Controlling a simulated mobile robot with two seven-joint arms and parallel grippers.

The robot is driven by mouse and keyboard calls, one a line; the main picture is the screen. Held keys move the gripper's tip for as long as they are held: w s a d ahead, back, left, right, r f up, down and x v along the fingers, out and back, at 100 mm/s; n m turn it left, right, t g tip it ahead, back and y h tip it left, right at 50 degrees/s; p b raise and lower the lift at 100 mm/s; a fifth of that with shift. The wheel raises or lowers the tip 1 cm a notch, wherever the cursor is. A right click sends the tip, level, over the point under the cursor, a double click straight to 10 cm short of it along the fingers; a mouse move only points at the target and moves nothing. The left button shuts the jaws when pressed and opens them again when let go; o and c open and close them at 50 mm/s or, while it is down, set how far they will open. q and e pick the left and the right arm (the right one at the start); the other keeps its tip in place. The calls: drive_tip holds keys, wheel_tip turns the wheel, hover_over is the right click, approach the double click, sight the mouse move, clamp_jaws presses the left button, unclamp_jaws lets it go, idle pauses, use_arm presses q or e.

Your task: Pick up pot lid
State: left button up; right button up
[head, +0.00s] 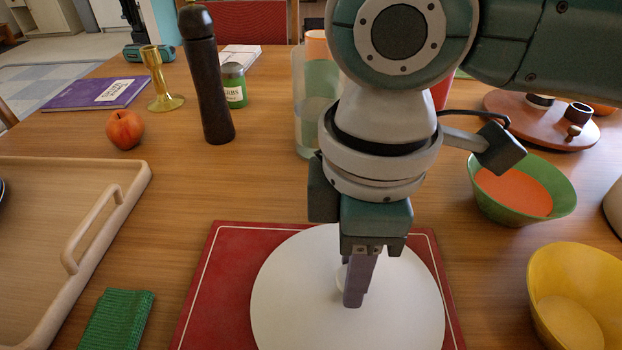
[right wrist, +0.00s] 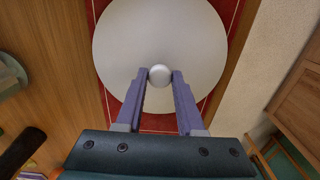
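The pot lid (head: 290,290) is a white round disc with a small round knob (right wrist: 160,75) at its middle. It is over a red mat with a white border line (head: 205,290); I cannot tell whether it touches the mat. My right gripper (head: 354,285) points down at the lid's middle. In the right wrist view its two fingers (right wrist: 160,77) are on either side of the knob, close against it, and look shut on it. In the head view the fingers partly hide the knob. My left gripper is not in view.
A wooden tray (head: 128,190) and a green cloth (head: 117,320) are to the left. A green bowl (head: 560,175) and a yellow bowl (head: 590,265) stand to the right. A dark pepper mill (head: 205,85), a frosted glass (head: 302,120) and an apple (head: 125,129) stand behind.

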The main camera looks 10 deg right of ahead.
clamp_jaws()
idle(0.9)
